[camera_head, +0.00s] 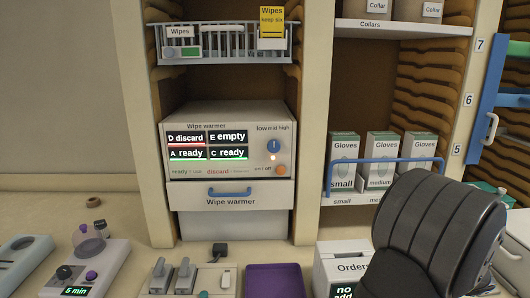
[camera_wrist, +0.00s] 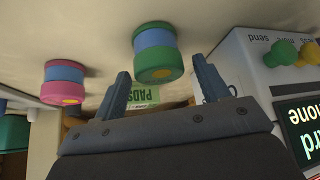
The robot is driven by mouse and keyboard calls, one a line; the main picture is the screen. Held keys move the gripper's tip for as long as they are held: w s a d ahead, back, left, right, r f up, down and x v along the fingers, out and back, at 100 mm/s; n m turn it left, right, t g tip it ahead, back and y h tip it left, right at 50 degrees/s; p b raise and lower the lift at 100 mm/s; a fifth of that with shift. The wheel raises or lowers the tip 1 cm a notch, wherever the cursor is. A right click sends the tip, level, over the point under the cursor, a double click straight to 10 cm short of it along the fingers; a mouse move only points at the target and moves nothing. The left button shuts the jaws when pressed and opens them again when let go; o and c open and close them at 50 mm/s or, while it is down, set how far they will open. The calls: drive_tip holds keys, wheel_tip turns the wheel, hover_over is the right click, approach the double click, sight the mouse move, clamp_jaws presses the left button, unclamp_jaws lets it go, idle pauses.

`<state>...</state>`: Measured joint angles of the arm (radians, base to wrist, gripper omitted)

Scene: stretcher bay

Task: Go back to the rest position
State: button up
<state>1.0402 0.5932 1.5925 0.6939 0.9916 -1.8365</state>
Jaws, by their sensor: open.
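My gripper (camera_wrist: 162,92) shows in the wrist view with its two dark fingers spread apart and nothing between them. A green and blue cylinder (camera_wrist: 156,52) is beyond the fingertips, apart from them. In the head view a large dark ribbed part of my arm fills the lower right; the gripper itself is not seen there.
The wipe warmer (camera_head: 228,145) stands in the cabinet, its drawer (camera_head: 230,205) shut. A wire basket (camera_head: 222,45) hangs above. Glove boxes (camera_head: 382,160) stand behind a blue rail. A purple tray (camera_head: 274,281) and an order box (camera_head: 342,268) are on the counter. A pink and blue cylinder (camera_wrist: 64,82) is left in the wrist view.

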drive_tip(key=v, duration=0.3)
drive_tip(key=shift+w+a+r, duration=0.15)
drive_tip(key=shift+w+r, duration=0.05)
drive_tip(key=shift+r, duration=0.1)
drive_tip(key=s+d+r, duration=0.2)
drive_tip(key=s+r, duration=0.4)
drive_tip(key=s, duration=0.4)
drive_tip(key=shift+n+y, duration=0.4)
drive_tip(key=shift+n, duration=0.2)
drive_tip(key=w+a+r, duration=0.2)
drive_tip(key=w+a, duration=0.2)
drive_tip(key=w, duration=0.2)
drive_tip(key=w+a+r, duration=0.3)
drive_tip(key=w+a, duration=0.1)
drive_tip(key=w, duration=0.2)
drive_tip(key=w+a+r, duration=0.3)
drive_tip(key=w+a, duration=0.1)
drive_tip(key=w, duration=0.3)
drive_tip(key=shift+a, duration=0.4)
drive_tip(key=w+a+r, duration=0.2)
drive_tip(key=w+a, duration=0.4)
drive_tip(key=a, duration=0.5)
drive_tip(key=w+a+r, duration=0.2)
drive_tip(key=w+a, duration=0.4)
drive_tip(key=a, duration=0.5)
drive_tip(key=shift+w+r+g, duration=0.2)
drive_tip(key=shift+r+g, duration=0.1)
drive_tip(key=shift+r, duration=0.1)
drive_tip(key=shift+a, duration=0.1)
